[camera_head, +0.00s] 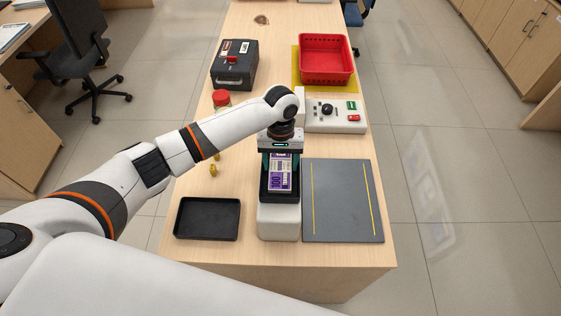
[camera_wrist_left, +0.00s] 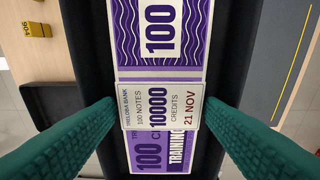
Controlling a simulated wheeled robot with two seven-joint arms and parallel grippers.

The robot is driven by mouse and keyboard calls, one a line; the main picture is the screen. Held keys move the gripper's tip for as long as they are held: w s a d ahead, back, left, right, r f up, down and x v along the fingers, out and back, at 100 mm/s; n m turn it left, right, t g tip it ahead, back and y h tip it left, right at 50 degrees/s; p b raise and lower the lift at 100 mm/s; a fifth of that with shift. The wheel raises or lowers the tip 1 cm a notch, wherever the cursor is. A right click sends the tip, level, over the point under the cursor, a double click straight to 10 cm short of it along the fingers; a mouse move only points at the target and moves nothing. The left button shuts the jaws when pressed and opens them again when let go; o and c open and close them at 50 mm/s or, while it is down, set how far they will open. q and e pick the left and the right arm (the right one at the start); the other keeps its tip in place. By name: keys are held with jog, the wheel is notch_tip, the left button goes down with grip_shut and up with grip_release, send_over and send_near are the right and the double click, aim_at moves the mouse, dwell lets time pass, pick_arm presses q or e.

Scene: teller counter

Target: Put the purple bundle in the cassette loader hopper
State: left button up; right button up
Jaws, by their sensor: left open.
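The purple bundle (camera_head: 280,177) lies in the black hopper (camera_head: 279,197) on top of the white cassette loader (camera_head: 279,222). In the left wrist view the purple bundle (camera_wrist_left: 161,100) has a pale paper band reading 10000 credits, and black hopper walls (camera_wrist_left: 88,50) stand on both sides of it. My left gripper (camera_head: 280,160) is over the hopper, pointing down. Its green fingers are open on either side of the bundle's band, and the wrist view (camera_wrist_left: 163,115) shows them spread apart. Whether the fingertips touch the bundle is unclear. My right gripper is not in view.
A black tray (camera_head: 207,219) lies left of the loader and a grey mat with yellow lines (camera_head: 343,205) lies right of it. Small yellow pieces (camera_head: 213,170), a red-lidded jar (camera_head: 221,98), a control box (camera_head: 337,115), a black case (camera_head: 234,65) and a red basket (camera_head: 326,59) stand farther back.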

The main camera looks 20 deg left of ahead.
aim_at(281, 162)
pick_arm(q)
notch_tip(281, 162, up, 12)
jog(key=w+b, duration=0.1)
jog(key=b, duration=0.1)
jog(key=shift+w+a+f, duration=0.15)
jog(key=shift+w+a, duration=0.05)
